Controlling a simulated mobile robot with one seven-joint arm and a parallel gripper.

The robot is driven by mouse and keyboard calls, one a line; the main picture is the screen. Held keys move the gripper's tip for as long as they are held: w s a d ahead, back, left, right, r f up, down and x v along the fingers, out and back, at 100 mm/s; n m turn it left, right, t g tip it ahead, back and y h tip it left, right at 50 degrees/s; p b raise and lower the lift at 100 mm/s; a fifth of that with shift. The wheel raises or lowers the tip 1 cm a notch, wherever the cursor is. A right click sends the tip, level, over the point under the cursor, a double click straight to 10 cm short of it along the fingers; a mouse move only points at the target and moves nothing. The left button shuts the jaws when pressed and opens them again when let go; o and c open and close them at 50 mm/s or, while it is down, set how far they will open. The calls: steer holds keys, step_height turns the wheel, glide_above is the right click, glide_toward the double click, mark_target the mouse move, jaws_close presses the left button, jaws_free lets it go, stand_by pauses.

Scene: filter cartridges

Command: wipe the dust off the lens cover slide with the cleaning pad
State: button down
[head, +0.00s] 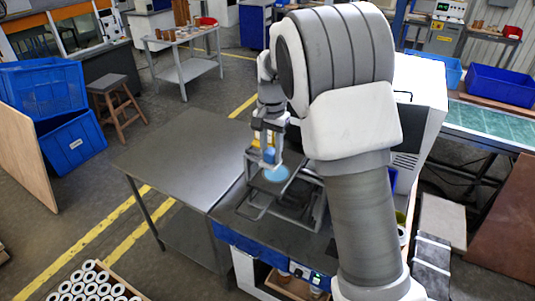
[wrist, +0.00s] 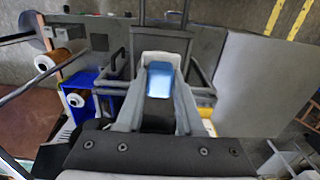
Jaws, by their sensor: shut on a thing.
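My gripper (head: 271,160) is shut on the cleaning pad, whose blue body (head: 269,155) shows between the fingers. In the wrist view the blue pad (wrist: 159,80) sits between the two light grey fingers (wrist: 158,95). A pale blue round patch (head: 276,174) shows just under the fingertips in the head view; I cannot tell if it is the pad's lower face or another part. The gripper is above a dark metal frame with handles (head: 250,212) on the workbench. I cannot make out the lens cover slide or any dust; the gripper and pad hide what lies beneath.
A bare grey metal table (head: 180,150) stands left of the frame. In the wrist view a blue bin (wrist: 80,88) holding a cartridge lies at the left. White cartridges (head: 90,285) fill a box at the lower left. My arm covers the right of the workbench.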

steer(key=shift+r+p, duration=0.35)
steer(key=shift+r, duration=0.65)
